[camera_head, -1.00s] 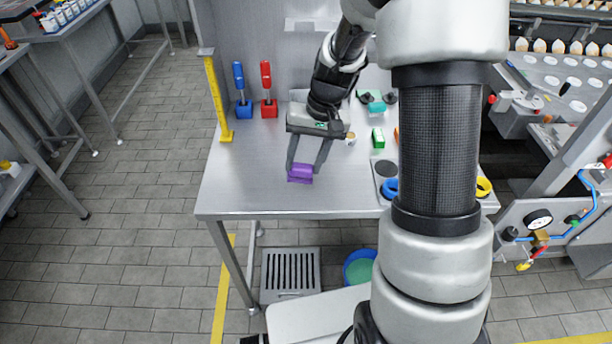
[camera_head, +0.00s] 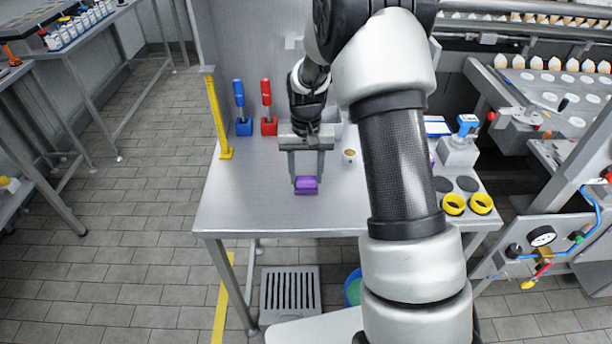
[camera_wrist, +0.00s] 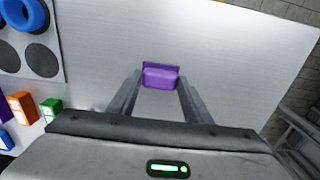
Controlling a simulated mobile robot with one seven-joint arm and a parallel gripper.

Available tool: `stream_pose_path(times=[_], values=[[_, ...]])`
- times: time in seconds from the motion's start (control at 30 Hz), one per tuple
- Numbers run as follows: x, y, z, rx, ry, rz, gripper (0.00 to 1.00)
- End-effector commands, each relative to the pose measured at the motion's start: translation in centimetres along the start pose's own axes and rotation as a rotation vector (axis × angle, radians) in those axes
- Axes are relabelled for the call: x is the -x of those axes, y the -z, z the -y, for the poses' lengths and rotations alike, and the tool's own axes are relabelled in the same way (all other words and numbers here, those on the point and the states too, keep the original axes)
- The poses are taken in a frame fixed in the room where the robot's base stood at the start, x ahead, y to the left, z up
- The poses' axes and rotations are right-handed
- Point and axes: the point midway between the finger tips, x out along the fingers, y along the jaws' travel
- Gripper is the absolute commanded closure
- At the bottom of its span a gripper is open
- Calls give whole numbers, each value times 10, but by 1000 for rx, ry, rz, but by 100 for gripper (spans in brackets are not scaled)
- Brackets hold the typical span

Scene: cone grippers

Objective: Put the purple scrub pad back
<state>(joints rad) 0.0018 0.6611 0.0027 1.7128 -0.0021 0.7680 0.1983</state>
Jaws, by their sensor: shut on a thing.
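The purple scrub pad (camera_head: 306,185) is between the fingertips of my gripper (camera_head: 306,178), over the left front part of the steel table (camera_head: 250,205). In the wrist view the pad (camera_wrist: 160,76) shows between the two grey fingers of my gripper (camera_wrist: 160,88), which are shut on it. I cannot tell whether the pad touches the table top or hangs a little above it. My arm hides part of the table's right side.
Blue (camera_head: 243,125) and red (camera_head: 268,125) handled tools stand at the back left, near a yellow post (camera_head: 217,125). A small cup (camera_head: 349,155) stands right of my gripper. The table's front left is clear.

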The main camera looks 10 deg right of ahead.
Motion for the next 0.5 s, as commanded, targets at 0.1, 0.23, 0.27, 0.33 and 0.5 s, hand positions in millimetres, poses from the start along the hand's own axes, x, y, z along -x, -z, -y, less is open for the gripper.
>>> stream_pose_path(times=[0.1, 0.23, 0.27, 0.33, 0.5], values=[[-10, 0, 0, 0, 0, 0, 73], [-10, 0, 0, 0, 0, -1, 73], [-10, 0, 0, 0, 0, -1, 73], [-10, 0, 0, 0, 0, 0, 52], [-10, 0, 0, 0, 0, 0, 37]])
